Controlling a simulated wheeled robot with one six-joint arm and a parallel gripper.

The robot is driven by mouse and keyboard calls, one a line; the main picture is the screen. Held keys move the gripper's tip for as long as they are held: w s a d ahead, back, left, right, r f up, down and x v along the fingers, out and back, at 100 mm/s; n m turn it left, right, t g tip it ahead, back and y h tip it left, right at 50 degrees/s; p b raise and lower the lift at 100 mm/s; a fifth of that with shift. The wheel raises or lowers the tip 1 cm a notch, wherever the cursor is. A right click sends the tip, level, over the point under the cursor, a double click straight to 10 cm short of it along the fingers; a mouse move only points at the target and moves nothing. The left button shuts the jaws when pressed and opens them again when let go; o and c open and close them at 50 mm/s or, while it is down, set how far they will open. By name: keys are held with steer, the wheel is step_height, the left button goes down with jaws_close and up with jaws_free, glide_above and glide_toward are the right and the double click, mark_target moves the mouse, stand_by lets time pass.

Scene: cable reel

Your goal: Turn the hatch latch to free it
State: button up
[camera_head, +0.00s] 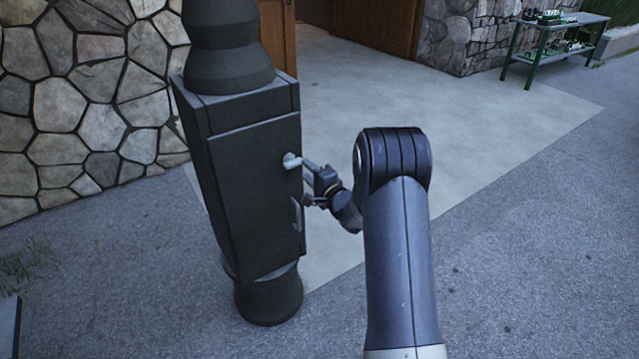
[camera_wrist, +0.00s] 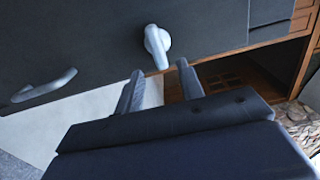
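The hatch (camera_head: 248,195) is a dark flat door on the front of a dark cabinet, and it looks closed. The light grey latch (camera_head: 291,160) sits at its upper right edge. In the wrist view the latch (camera_wrist: 157,42) is a round boss with a short lever. My gripper (camera_head: 307,181) is just right of the hatch edge. In the wrist view my gripper (camera_wrist: 160,68) has two fingers spread apart, with the lever's end in the gap between their tips. I cannot tell whether either finger touches it.
A curved grey pull handle (camera_head: 298,214) is below the latch, and it also shows in the wrist view (camera_wrist: 45,87). A stone wall (camera_head: 90,100) stands behind on the left. A green shelf table (camera_head: 550,40) is far right. The pavement (camera_head: 520,230) at right is clear.

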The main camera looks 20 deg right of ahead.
mark_target(300, 164)
steer(key=v, duration=0.6)
steer(key=shift+s, duration=0.25)
steer(key=shift+w, duration=0.1)
steer(key=x, duration=1)
steer(key=shift+w+a+p, duration=0.1)
steer(key=shift+w+p, duration=0.2)
steer(key=shift+w, duration=0.05)
steer(key=shift+s, duration=0.1)
